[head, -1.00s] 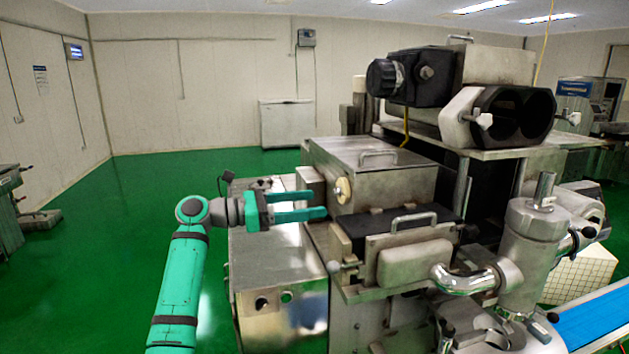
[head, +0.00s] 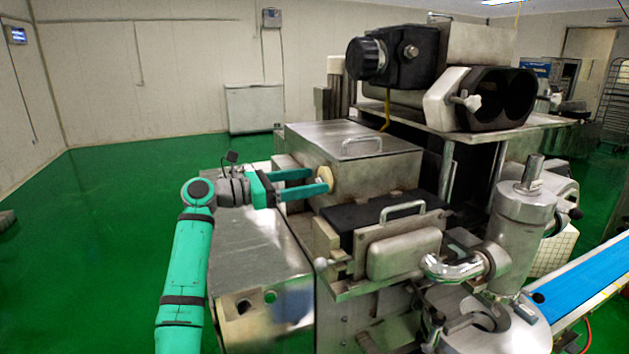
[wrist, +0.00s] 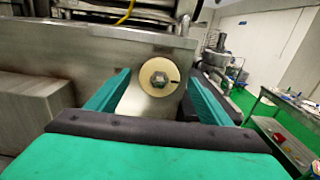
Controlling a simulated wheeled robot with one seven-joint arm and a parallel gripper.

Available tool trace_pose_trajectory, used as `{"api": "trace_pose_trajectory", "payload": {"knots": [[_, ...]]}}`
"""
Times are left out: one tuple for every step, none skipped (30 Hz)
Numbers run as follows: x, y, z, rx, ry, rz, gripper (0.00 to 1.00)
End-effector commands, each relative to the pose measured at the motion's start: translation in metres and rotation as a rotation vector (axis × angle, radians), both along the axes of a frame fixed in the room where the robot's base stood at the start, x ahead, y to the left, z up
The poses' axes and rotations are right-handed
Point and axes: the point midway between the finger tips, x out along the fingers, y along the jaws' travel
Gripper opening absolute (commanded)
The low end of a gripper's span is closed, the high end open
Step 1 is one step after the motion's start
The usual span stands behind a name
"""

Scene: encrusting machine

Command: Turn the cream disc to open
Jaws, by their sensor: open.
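The cream disc (wrist: 158,77) sits on the steel front of the machine box, with a metal hex nut at its centre and a small dark mark right of the nut. In the head view the disc (head: 325,177) shows partly, at the fingertips. My gripper (head: 322,180) is open, its two teal fingers reaching toward the disc. In the wrist view the fingers of my gripper (wrist: 158,85) lie left and right of the disc, with a visible gap on each side. I cannot tell how far the fingertips are from the disc in depth.
The steel box (head: 350,150) with a top handle carries the disc. A lower steel cabinet (head: 260,270) stands below my gripper. A black hopper block (head: 385,225) and a pipe are right of it. Green floor (head: 110,210) is clear at the left.

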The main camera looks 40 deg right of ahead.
Motion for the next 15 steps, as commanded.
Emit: {"api": "trace_pose_trajectory", "payload": {"knots": [[-0.002,-0.006,0.000,-0.001,0.001,-0.002,0.73],[-0.003,-0.009,0.000,-0.001,0.001,-0.002,0.73],[-0.003,-0.012,0.000,-0.001,0.001,-0.002,0.73],[-0.004,-0.014,0.000,-0.001,0.001,-0.002,0.73],[-0.004,-0.016,0.000,-0.001,0.001,-0.001,0.73],[-0.004,-0.017,0.000,-0.001,0.001,-0.001,0.73],[-0.004,-0.018,0.000,-0.001,0.001,0.000,0.73],[-0.004,-0.019,0.000,-0.001,0.001,0.000,0.73],[-0.005,-0.019,0.000,-0.001,0.001,0.000,0.73],[-0.005,-0.020,0.000,-0.001,0.001,0.000,0.73],[-0.005,-0.020,0.000,-0.001,0.001,0.000,0.73],[-0.005,-0.020,0.000,-0.001,0.001,0.000,0.73],[-0.005,-0.020,0.000,-0.001,0.001,0.000,0.73],[-0.005,-0.020,0.000,-0.001,0.001,0.000,0.73],[-0.005,-0.020,0.000,-0.001,0.001,-0.001,0.73]]}}
